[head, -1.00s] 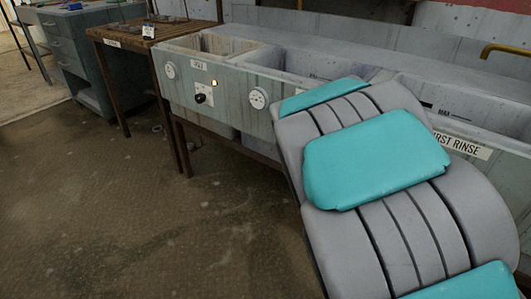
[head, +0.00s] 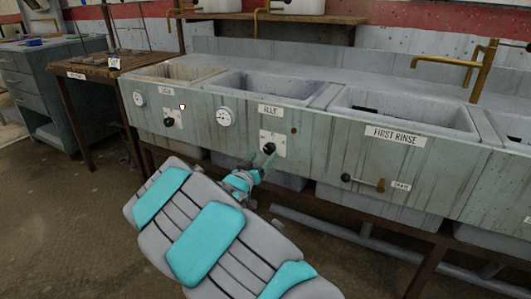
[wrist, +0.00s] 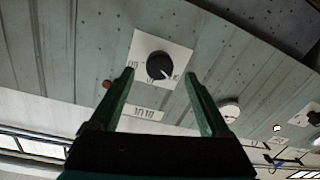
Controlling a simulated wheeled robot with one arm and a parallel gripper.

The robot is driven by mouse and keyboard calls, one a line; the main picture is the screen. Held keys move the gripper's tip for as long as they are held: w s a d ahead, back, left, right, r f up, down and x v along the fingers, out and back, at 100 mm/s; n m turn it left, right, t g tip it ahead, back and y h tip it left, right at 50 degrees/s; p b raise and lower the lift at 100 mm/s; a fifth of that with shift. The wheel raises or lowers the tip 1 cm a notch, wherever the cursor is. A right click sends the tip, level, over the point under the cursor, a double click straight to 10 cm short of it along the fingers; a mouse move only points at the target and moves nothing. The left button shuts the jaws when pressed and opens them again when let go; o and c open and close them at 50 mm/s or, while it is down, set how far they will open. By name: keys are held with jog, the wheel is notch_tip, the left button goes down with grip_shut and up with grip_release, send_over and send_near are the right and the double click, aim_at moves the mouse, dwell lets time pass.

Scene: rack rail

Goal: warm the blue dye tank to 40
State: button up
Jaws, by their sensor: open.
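The blue dye tank (head: 262,86) is a grey basin in the counter; its front label (head: 270,110) seems to read BLUE. Below the label, a black knob (head: 269,148) sits on a white marked plate; it also shows in the wrist view (wrist: 160,66). A round white gauge (head: 225,116) is left of the label, its reading too small to tell. A dark red lamp (head: 294,131) is right of the plate and looks unlit. My gripper (wrist: 159,76) is open, its two green fingers on either side of the knob in the picture. I cannot tell whether they touch it.
Left of it is another tank (head: 165,76) with its own gauge, black knob (head: 172,122) and a lit lamp (head: 182,106). The FIRST RINSE basin (head: 405,115) is at the right, with a lever (head: 365,183) below. The floor (head: 60,230) at left is clear.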

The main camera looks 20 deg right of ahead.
aim_at(268, 151)
jog(key=shift+x, duration=2.25)
grip_shut()
